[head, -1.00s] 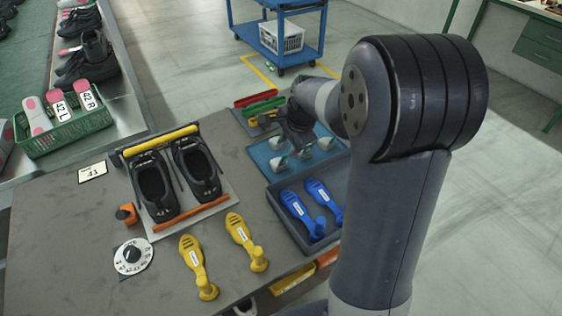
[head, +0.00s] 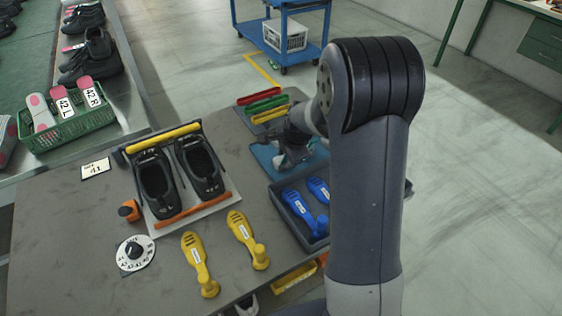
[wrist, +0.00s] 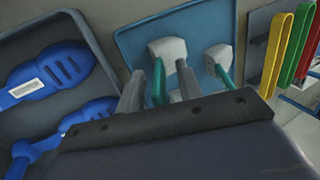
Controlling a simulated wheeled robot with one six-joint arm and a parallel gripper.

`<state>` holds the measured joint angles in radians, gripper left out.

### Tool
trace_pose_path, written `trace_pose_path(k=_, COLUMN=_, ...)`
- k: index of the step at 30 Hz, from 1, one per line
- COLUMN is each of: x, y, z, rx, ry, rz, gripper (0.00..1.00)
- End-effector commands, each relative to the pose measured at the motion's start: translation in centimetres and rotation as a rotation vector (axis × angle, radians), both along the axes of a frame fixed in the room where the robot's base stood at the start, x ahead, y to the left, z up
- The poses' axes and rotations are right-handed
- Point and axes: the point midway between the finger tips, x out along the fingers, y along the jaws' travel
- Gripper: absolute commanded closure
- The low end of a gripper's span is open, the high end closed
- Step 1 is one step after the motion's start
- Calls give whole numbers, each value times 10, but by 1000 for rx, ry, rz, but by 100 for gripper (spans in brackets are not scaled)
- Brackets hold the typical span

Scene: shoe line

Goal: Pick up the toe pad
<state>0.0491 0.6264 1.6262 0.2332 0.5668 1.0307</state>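White pads with green stems, which look like the toe pads, are on a blue mat (head: 262,153). In the wrist view one white pad (wrist: 167,49) lies ahead of my gripper (wrist: 160,88). Its green stem (wrist: 158,80) shows between the two grey fingers, which are apart. A second white pad (wrist: 217,56) with a green stem lies to the right. In the head view my gripper (head: 290,158) is low over the mat and hides most of the pads. I cannot tell whether the fingers touch the stem.
A dark tray (head: 291,216) with blue shoe-shaped tools (head: 301,211) borders the mat. Red (head: 258,94), green (head: 266,104) and yellow (head: 270,115) clips lie behind it. Two black shoes (head: 157,182) sit in a holder to the left, with yellow tools (head: 198,262) in front.

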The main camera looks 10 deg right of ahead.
Motion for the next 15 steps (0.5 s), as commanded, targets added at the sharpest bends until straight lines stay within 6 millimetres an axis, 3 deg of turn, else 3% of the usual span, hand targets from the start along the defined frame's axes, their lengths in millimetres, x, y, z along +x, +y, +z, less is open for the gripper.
trace_pose_path(k=15, x=0, y=0, z=0, rx=0, ry=0, rz=0, gripper=100)
